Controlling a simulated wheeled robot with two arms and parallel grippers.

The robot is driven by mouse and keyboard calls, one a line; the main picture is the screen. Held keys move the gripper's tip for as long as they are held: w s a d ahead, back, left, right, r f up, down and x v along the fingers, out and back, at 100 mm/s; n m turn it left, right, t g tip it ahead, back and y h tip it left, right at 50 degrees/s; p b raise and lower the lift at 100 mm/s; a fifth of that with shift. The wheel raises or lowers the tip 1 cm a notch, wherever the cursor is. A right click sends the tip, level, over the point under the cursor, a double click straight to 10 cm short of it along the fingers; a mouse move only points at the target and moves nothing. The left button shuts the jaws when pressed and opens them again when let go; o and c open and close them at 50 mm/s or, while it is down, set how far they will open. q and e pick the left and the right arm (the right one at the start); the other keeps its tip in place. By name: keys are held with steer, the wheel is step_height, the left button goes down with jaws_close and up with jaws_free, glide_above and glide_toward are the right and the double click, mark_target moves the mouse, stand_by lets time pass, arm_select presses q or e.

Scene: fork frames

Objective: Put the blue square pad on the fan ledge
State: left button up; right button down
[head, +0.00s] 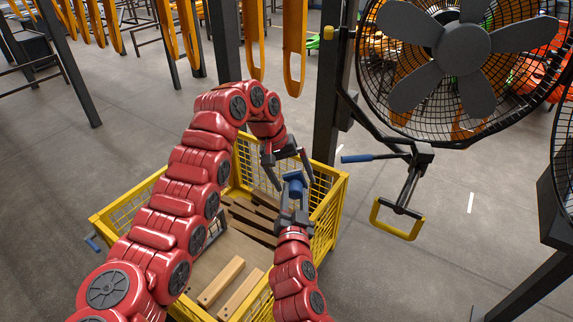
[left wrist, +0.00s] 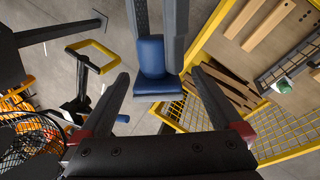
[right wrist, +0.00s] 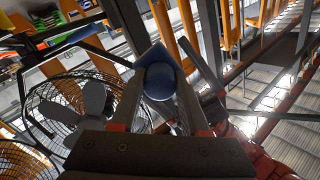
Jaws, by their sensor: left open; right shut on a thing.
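The blue pad (head: 293,185) is held up above the yellow crate. It shows as a blocky blue piece in the left wrist view (left wrist: 151,58) and rounded in the right wrist view (right wrist: 160,78). My right gripper (head: 292,207) is shut on it from below. My left gripper (head: 287,162) is open, with its fingers spread on either side of the pad; I cannot tell whether they touch it. The large caged fan (head: 462,50) stands at the upper right, apart from both grippers. I cannot single out its ledge clearly.
The yellow mesh crate (head: 100,224) holds wooden bars (head: 222,280) and dark slats. A dark post (head: 329,95) stands behind the grippers. A bracket with a blue grip and a yellow handle (head: 397,221) hangs below the fan. Open floor lies right of the crate.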

arm_select(q)
steer(key=shift+d+f, duration=0.2)
steer(key=shift+f, duration=0.4)
steer(key=c, duration=1.4)
steer(key=shift+c, duration=0.4)
arm_select(e)
steer(key=shift+c, duration=1.6)
jaws_free()
